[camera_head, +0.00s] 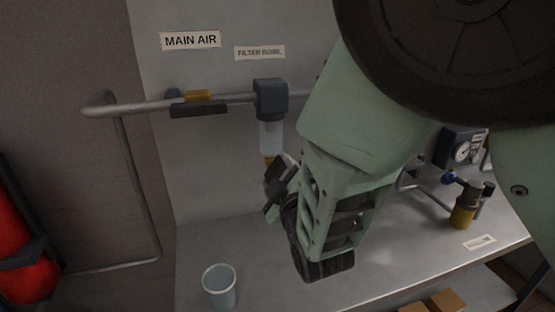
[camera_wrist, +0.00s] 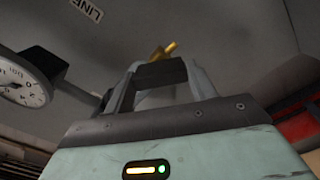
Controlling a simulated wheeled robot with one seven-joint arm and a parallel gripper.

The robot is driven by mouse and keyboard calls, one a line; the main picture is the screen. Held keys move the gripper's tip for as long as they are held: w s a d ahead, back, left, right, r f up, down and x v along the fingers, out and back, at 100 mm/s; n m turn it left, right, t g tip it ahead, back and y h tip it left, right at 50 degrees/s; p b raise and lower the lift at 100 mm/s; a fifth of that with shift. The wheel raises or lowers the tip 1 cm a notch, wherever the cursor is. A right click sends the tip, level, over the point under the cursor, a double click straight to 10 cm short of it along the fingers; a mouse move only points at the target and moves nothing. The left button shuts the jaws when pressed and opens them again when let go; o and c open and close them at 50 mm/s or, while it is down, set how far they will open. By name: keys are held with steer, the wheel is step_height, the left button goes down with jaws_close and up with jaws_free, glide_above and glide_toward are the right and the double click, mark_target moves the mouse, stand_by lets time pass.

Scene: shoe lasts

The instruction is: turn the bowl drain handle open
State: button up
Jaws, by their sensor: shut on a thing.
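The filter bowl (camera_head: 271,136) is a pale clear cylinder hanging under a dark filter head (camera_head: 270,98) on the grey pipe. A small brass-yellow drain part (camera_head: 268,161) shows just below the bowl; it also seems to show in the wrist view (camera_wrist: 163,50), just beyond my fingertips. My gripper (camera_head: 277,186) is right under the bowl, tilted up to the left, with its fingers shut at the drain handle. The fingers hide the handle itself, so I cannot see its angle. My gripper also shows in the wrist view (camera_wrist: 158,73).
A valve with a yellow and black handle (camera_head: 199,98) sits on the pipe to the left. A cup (camera_head: 220,285) stands on the bench below left. A gauge (camera_head: 462,151) and a small amber-bowled unit (camera_head: 462,214) are to the right. My arm covers the middle right.

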steer(key=n+p, duration=0.2)
steer(key=n, duration=0.2)
steer(key=shift+r, duration=0.1)
steer(key=shift+n+p, duration=0.8)
steer(key=shift+n, duration=0.7)
steer(key=o, duration=1)
